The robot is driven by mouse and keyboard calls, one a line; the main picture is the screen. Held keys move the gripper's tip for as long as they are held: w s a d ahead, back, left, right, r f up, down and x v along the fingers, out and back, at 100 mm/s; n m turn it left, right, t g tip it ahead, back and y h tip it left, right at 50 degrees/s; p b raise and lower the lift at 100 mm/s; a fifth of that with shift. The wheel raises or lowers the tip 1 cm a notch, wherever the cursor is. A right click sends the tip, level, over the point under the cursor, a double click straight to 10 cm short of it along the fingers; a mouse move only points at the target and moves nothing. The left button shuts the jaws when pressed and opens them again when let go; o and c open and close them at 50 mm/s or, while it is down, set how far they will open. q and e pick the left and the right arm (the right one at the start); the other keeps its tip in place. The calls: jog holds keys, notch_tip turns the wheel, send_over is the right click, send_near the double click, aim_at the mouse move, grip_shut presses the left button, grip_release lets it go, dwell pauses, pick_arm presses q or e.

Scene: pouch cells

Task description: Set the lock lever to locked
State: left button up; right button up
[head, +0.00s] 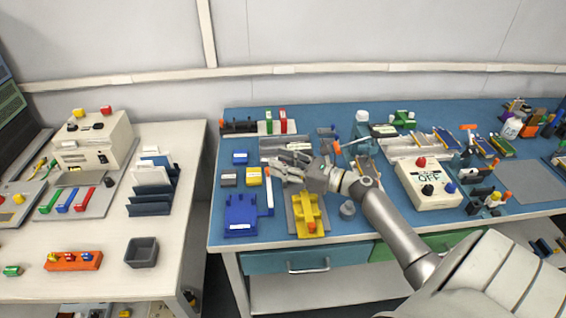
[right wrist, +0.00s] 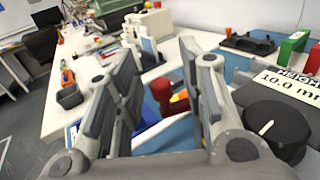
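No lever is labelled as the lock lever in a way I can read. A slim white lever with an orange tip (head: 267,171) stands beside the blue fixture (head: 240,215) on the blue-topped bench. My right gripper (head: 284,168) is just right of this tip and above the bench. In the right wrist view its two fingers (right wrist: 160,85) are spread apart with nothing gripped. A red knob (right wrist: 162,92) shows in the gap between them, beyond the fingers; I cannot tell whether it touches. My left gripper is not in view.
A yellow fixture (head: 306,213) lies in front of my right wrist. A black dial (right wrist: 277,130) stands close to the right finger, beside a height label (right wrist: 290,86). A white control box (head: 430,183) is to the right. The white table (head: 115,270) is across a gap on the left.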

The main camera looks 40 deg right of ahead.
jog(key=v, duration=1.2)
jog(key=shift+d, duration=0.1)
